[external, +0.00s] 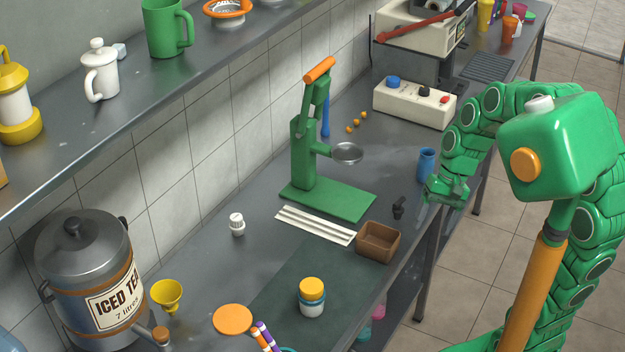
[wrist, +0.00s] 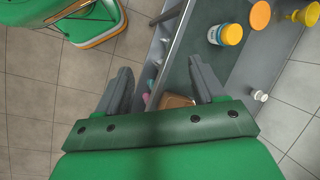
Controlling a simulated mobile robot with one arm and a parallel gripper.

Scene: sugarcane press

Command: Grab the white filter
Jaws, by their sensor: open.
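A small white ribbed piece (external: 237,224), the likely white filter, stands on the grey counter left of the green press. In the wrist view a small white piece (wrist: 259,95) lies at the right, beyond my right finger; it looks like the same one. My gripper (external: 447,192) is near the counter's right edge, beside the blue cup (external: 427,164), far from the white piece. In the wrist view my gripper (wrist: 163,82) has its fingers apart and nothing between them.
The green press (external: 325,200), white strips (external: 315,225) and brown box (external: 378,241) stand between my gripper and the white piece. A yellow-lidded jar (external: 312,298), yellow funnel (external: 167,295) and iced tea dispenser (external: 90,270) are nearer the front. A shelf (external: 130,125) overhangs at left.

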